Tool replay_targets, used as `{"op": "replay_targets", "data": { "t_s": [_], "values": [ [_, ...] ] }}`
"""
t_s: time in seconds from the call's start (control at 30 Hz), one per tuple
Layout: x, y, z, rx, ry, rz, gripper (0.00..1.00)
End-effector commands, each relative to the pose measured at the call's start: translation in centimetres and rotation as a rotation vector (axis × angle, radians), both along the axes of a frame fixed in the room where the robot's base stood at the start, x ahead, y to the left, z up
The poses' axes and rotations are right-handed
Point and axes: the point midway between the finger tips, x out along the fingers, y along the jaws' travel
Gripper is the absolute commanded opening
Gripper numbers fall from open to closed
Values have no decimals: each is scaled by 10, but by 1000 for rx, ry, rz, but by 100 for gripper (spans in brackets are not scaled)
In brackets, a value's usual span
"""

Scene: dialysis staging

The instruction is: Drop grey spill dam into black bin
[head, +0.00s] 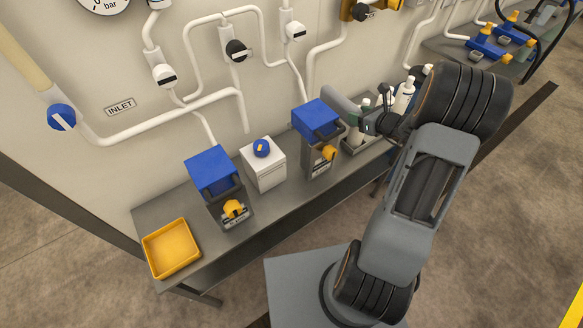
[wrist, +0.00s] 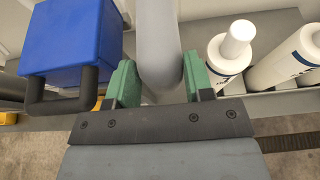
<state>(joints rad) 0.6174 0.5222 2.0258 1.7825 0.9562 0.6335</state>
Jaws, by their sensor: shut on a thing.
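The grey spill dam, a smooth grey roll, sits between the green fingers of my gripper (wrist: 158,78) in the wrist view, where the dam (wrist: 158,40) runs up out of the picture. In the head view the dam (head: 341,105) sticks out to the left of my gripper (head: 368,122), beside a blue-lidded unit and over the back of the bench. My gripper is shut on it, though my arm hides part of the grip. I cannot make out a black bin in either view.
A blue-lidded unit (head: 318,118) stands close left of my gripper; another (head: 212,172) stands further left by a white box (head: 263,164). White bottles (head: 403,96) stand in a grey tray (head: 357,148) by my gripper. A yellow tray (head: 171,248) is at the bench's left end.

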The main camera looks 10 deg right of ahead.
Motion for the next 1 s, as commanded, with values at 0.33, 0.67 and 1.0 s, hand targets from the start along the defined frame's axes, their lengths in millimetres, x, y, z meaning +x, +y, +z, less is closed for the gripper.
{"op": "replay_targets", "data": {
  "t_s": [0.33, 0.67, 1.0],
  "values": [
    [0, 1, -87, 0, -1, 2, 22],
    [1, 2, -108, 1, 0, 4, 22],
    [1, 2, -158, 2, 1, 5, 22]
  ]
}}
